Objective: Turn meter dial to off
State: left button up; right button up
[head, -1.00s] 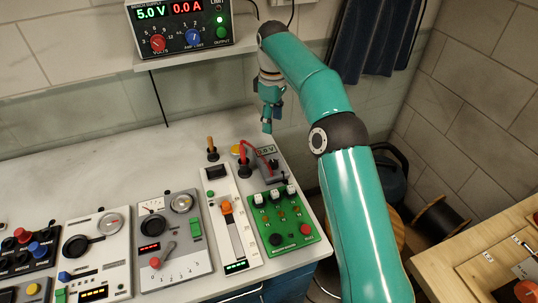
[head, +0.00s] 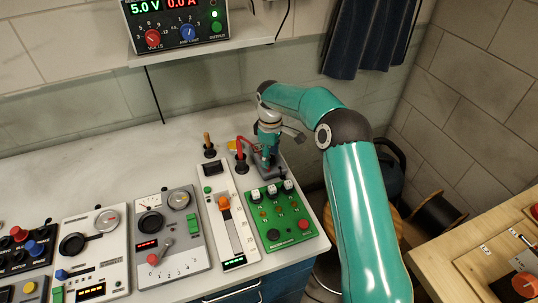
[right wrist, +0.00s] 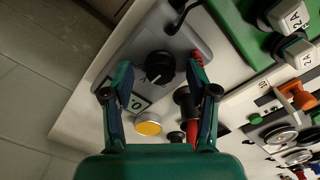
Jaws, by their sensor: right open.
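The meter is a grey box at the back right of the bench. In the right wrist view its black round dial (right wrist: 159,67) with a pale pointer mark shows, beside a small display (right wrist: 137,103) and a yellow round part (right wrist: 148,124). My right gripper (right wrist: 162,62) is open, with one finger on each side of the dial. Its fingers look apart from the dial; I cannot tell their height above it. In the head view my right gripper (head: 267,154) points down over the meter and hides most of it. My left gripper is not in view.
A red plug (head: 241,161) with a red lead stands close left of the meter. A green switch board (head: 284,217) and a slider panel (head: 228,218) lie in front. A power supply (head: 175,25) sits on the shelf behind. The bench's back left is clear.

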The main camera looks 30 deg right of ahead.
jog(key=shift+f, duration=0.1)
grip_shut()
dwell(0.3)
jog(key=shift+n, duration=0.4)
jog(key=n, duration=0.3)
jog(key=shift+n, duration=0.3)
jog(key=shift+n+p, duration=0.35)
jog(key=shift+n, duration=1.85)
jog(key=shift+d, duration=0.1)
